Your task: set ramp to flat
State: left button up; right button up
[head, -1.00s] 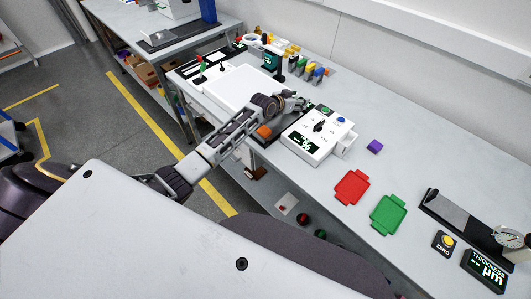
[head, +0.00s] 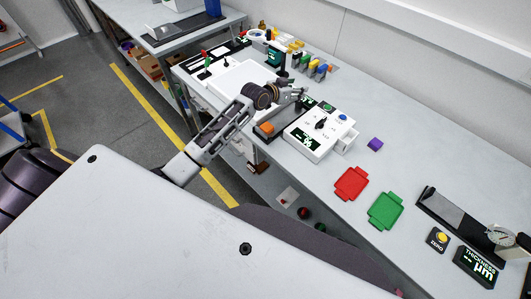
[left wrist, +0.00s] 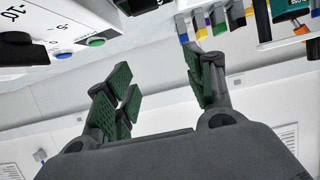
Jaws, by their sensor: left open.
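A white control box (head: 330,145) stands on the bench with a black knob (head: 321,124), a blue button (head: 343,117), a green button (head: 327,106) and a dark display with green digits. The lettering is too small to read in the head view, so I cannot tell which part is the ramp. My left gripper (head: 298,95) is just beyond the box's far left corner, above the bench. It is open and empty, with green pads apart in the left wrist view (left wrist: 160,90). That view shows the knob (left wrist: 18,48) upside down at upper left, apart from the fingers. My right gripper is not in view.
Coloured items (head: 316,69) stand in a row behind my gripper. A purple cube (head: 375,144), red tray (head: 351,184), green tray (head: 385,211) and thickness gauge (head: 460,225) lie to the right.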

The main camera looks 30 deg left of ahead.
pick_arm(q)
jog(key=b+v, duration=0.1)
jog(key=v, duration=1)
jog(key=shift+s+d+f+n+g+y, duration=0.15)
jog(key=shift+s+d+f+g+y, duration=0.55)
jog(key=shift+s+f, duration=1.9)
jog(key=shift+s+d+f+n+g+y, duration=0.35)
jog(key=shift+s+f+g, duration=0.75)
jog(key=shift+s+f, duration=1.5)
jog(key=shift+s+d+f+g+y, duration=0.35)
jog(key=shift+s+d+f+g, duration=0.45)
jog(key=shift+s+f, duration=1.8)
jog(key=shift+s+a+r, duration=0.15)
jog(key=shift+s+r, duration=0.25)
jog(key=shift+r, duration=0.05)
